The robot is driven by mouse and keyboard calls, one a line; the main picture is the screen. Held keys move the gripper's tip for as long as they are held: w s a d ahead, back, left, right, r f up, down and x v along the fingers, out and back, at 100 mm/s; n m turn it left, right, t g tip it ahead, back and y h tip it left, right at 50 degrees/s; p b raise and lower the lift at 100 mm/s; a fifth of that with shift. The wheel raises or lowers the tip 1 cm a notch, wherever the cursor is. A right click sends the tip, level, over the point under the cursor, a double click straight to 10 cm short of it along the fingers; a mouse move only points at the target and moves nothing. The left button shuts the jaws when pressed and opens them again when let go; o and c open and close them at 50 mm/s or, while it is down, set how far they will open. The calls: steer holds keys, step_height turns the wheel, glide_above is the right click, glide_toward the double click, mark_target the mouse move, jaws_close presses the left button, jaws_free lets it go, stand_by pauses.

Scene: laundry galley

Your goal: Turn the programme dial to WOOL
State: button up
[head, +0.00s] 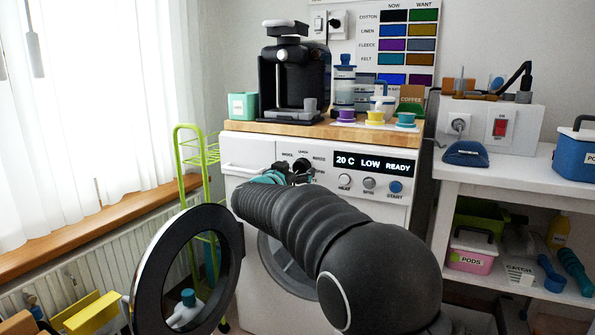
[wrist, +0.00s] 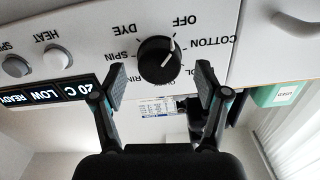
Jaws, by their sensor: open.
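The black programme dial (wrist: 157,60) is on the washer's white panel, in the upper middle of the wrist view, which sees the panel upside down. Its white pointer mark points roughly at OFF. COTTON, SPIN and DYE are readable around it; a label ending in OL, partly hidden by a finger, is beside the dial. My gripper (wrist: 161,84) is open, its fingers apart on either side below the dial in that view, with no visible contact. In the head view my gripper (head: 284,176) is at the panel, partly hiding the dial (head: 302,165).
The washer display (head: 372,163) reads 20 C LOW READY. HEAT, SPIN and START buttons (head: 369,184) sit right of the dial. The detergent drawer (head: 246,155) is to its left. The round door (head: 187,270) stands open below. A coffee machine (head: 293,75) stands on top.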

steer(key=shift+w+d, duration=0.25)
steer(key=shift+w, duration=0.25)
steer(key=c, duration=1.1)
steer(key=shift+c, duration=0.2)
